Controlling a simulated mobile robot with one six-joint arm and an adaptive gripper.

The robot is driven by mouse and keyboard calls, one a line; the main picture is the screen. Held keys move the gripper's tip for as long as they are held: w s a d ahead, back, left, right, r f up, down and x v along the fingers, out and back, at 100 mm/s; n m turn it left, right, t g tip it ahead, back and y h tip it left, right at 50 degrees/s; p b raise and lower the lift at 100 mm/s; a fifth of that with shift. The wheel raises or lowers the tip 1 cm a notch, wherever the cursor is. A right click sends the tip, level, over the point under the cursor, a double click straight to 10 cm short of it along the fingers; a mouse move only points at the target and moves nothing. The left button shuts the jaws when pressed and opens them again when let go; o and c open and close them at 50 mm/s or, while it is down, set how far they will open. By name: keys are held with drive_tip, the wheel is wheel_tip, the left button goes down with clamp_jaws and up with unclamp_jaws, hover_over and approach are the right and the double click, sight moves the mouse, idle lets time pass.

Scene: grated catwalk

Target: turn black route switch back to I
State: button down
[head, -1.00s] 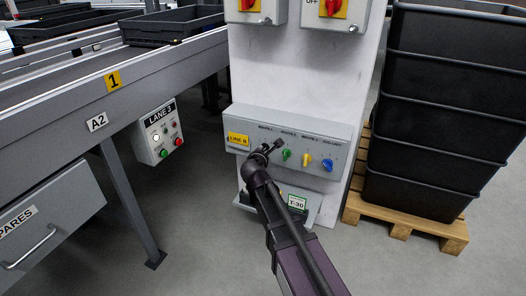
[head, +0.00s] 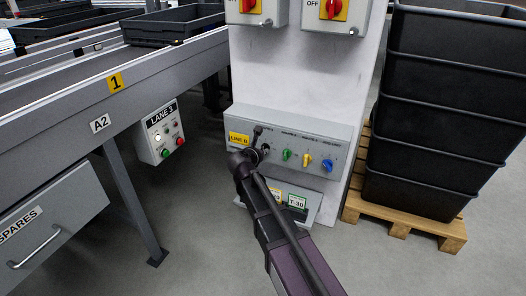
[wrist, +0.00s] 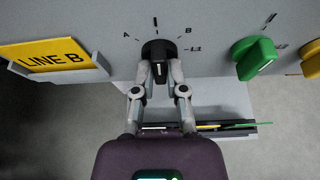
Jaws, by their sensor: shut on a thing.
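The black route switch (wrist: 153,47) is on the grey panel (wrist: 90,20), right of the yellow LINE B label (wrist: 50,57). Marks A, I and B fan around its top, with a further mark at its right. Its grip stands about upright in the wrist view, roughly in line with the top mark I. My gripper (wrist: 158,72) is shut on this grip, one finger on each side. In the head view my gripper (head: 261,151) is at the panel's left knob, and it and my arm hide most of the switch.
A green knob (wrist: 255,58) is close on the right; yellow (head: 307,160) and blue (head: 327,165) knobs follow. A tray with a T-30 tag (head: 297,202) is below the panel. Stacked black crates (head: 425,130) stand right, the conveyor (head: 90,105) left.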

idle(0.4)
drive_tip(key=c, duration=0.7)
unclamp_jaws()
